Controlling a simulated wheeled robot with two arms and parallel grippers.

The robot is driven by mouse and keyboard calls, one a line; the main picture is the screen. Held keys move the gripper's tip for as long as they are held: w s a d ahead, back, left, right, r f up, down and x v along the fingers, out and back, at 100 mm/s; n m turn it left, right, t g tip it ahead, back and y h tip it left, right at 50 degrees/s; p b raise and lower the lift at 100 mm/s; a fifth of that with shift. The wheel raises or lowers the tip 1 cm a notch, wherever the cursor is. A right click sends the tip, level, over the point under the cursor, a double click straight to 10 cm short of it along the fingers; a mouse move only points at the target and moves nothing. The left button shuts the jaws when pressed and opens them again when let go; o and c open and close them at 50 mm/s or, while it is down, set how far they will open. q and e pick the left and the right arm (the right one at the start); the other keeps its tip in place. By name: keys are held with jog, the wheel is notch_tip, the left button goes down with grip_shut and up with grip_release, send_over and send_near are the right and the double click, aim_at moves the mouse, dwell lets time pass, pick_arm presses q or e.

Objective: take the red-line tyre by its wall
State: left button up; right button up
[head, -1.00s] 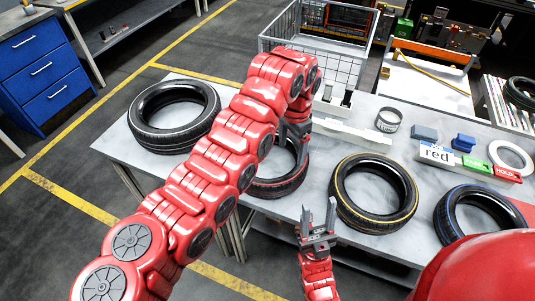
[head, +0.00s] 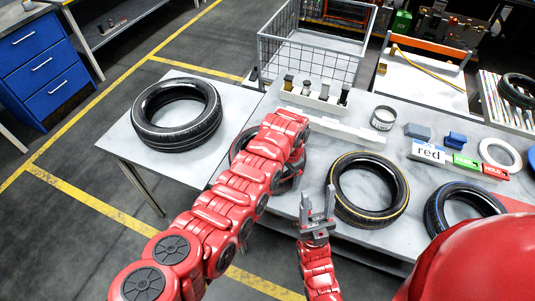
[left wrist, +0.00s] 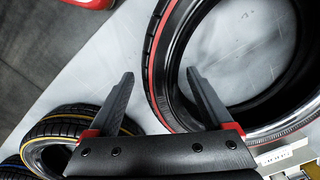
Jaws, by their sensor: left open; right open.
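The red-line tyre (left wrist: 158,50) lies flat on the grey table. In the head view the tyre (head: 237,150) is largely hidden behind my left arm. My left gripper (left wrist: 160,78) is open and empty. In the left wrist view its fingers point at the near wall of the tyre, one on the outer side and one towards the hole. The wall shows between the fingertips; I cannot tell whether they touch it.
A white-line tyre (head: 145,128) lies at left, a yellow-line tyre (head: 400,185) right of the red-line one, a blue-line tyre (head: 436,215) further right. A wire basket (head: 300,50) stands behind.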

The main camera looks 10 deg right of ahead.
pick_arm(q)
jog(key=shift+f, duration=1.05)
grip_shut()
jog(key=shift+r, duration=0.1)
